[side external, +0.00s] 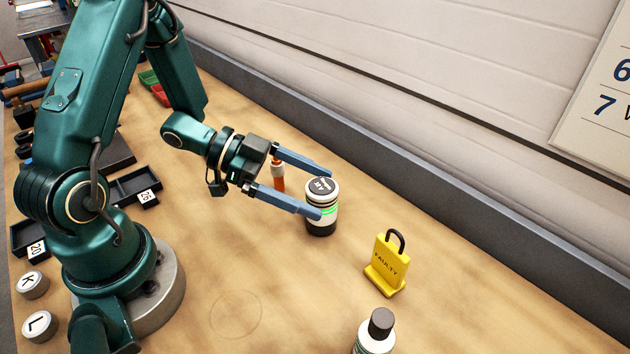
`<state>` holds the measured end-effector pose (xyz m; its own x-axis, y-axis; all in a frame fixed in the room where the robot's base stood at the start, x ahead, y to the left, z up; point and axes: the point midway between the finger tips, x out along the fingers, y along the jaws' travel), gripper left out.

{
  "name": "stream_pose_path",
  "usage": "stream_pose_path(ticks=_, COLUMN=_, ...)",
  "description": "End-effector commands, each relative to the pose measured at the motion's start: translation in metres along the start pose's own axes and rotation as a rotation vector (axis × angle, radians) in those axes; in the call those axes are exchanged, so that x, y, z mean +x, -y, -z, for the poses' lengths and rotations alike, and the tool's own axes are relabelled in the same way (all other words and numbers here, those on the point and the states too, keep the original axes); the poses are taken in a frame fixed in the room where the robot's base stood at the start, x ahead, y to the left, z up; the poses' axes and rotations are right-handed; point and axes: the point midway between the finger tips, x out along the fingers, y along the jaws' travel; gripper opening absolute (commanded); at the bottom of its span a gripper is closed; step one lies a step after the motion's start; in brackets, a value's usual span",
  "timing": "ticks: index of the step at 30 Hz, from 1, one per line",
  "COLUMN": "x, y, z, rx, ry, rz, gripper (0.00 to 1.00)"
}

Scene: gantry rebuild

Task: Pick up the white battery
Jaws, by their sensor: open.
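A white cylinder (321,221) with a dark lettered top, green bands and a black base stands upright on the bench; it looks like the white battery. My gripper (324,194) is open, with its two blue fingers reaching toward it. In this view one finger passes behind its top and the other crosses in front of its left side. I cannot tell whether either finger touches it. A second white cylinder (373,341) with a dark cap stands at the bottom edge, partly cut off.
A yellow FAULTY tag block (387,265) stands right of the cylinder. Black trays (135,184) and round lettered pieces (39,325) lie at left. A grey ledge (420,163) runs along the wall.

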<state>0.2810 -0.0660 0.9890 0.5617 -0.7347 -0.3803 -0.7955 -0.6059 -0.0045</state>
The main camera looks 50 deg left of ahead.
Motion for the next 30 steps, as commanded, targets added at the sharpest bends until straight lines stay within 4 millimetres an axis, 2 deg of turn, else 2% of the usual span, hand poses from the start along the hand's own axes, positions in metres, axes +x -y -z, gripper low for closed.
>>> stream_pose_path(ticks=4, x=0.007, y=0.002, z=-0.003, rx=-0.011, ry=0.002, rz=0.006, gripper=0.98)
stream_pose_path(ticks=15, x=0.046, y=0.002, z=-0.002, rx=-0.008, ry=0.002, rz=0.007, gripper=0.98)
stream_pose_path(ticks=25, x=0.05, y=0.003, z=-0.002, rx=-0.009, ry=0.003, rz=0.01, gripper=0.98)
stream_pose_path(ticks=26, x=0.05, y=0.003, z=-0.002, rx=-0.009, ry=0.003, rz=0.01, gripper=0.91)
stream_pose_path(ticks=30, x=0.05, y=0.003, z=-0.002, rx=-0.009, ry=0.003, rz=0.01, gripper=0.37)
